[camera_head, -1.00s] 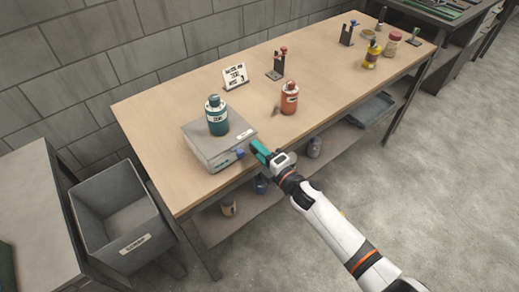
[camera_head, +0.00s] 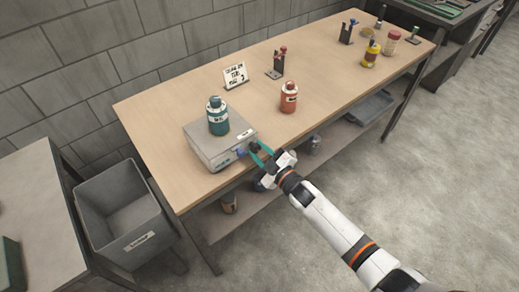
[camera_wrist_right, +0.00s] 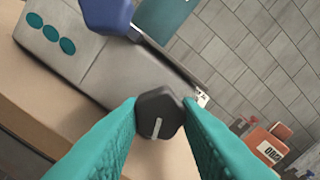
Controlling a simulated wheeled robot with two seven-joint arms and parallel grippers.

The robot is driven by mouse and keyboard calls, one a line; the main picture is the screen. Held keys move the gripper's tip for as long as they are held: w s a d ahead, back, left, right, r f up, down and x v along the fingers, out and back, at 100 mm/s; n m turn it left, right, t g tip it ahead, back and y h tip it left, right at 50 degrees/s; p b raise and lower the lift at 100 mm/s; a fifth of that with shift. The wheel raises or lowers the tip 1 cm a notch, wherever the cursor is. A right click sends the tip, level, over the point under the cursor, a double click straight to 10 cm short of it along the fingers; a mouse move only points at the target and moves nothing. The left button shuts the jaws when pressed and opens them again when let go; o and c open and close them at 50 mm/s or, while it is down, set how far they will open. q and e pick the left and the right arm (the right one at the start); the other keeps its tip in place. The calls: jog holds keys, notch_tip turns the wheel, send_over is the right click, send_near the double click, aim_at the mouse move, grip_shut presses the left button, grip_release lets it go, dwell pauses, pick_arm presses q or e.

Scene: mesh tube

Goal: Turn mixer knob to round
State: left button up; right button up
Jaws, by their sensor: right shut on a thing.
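The mixer (camera_head: 207,153) is a grey box near the front edge of the wooden bench, with a teal bottle (camera_head: 217,121) standing on it. In the right wrist view, its front (camera_wrist_right: 85,68) carries a blue knob (camera_wrist_right: 108,14), teal dots (camera_wrist_right: 50,33) and a dark knob (camera_wrist_right: 157,112) with a pale line. My right gripper (camera_head: 257,149) is at the mixer's right front corner. Its teal fingers (camera_wrist_right: 160,122) are shut on the dark knob, one on each side. The fingers partly hide the knob in the head view. My left gripper is not in view.
A red-orange bottle (camera_head: 289,98) stands on the bench (camera_head: 165,115) right of the mixer. A small sign (camera_head: 235,75) and a dark stand (camera_head: 277,64) are behind. A grey bin (camera_head: 125,215) is on the floor at left. The bench middle is clear.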

jog(key=m, duration=0.6)
jog(key=shift+f, duration=0.15)
dwell(0.4)
jog(key=o, duration=1)
jog(key=shift+s, duration=0.1)
jog(key=v, duration=1.2)
jog(key=shift+b, duration=0.3)
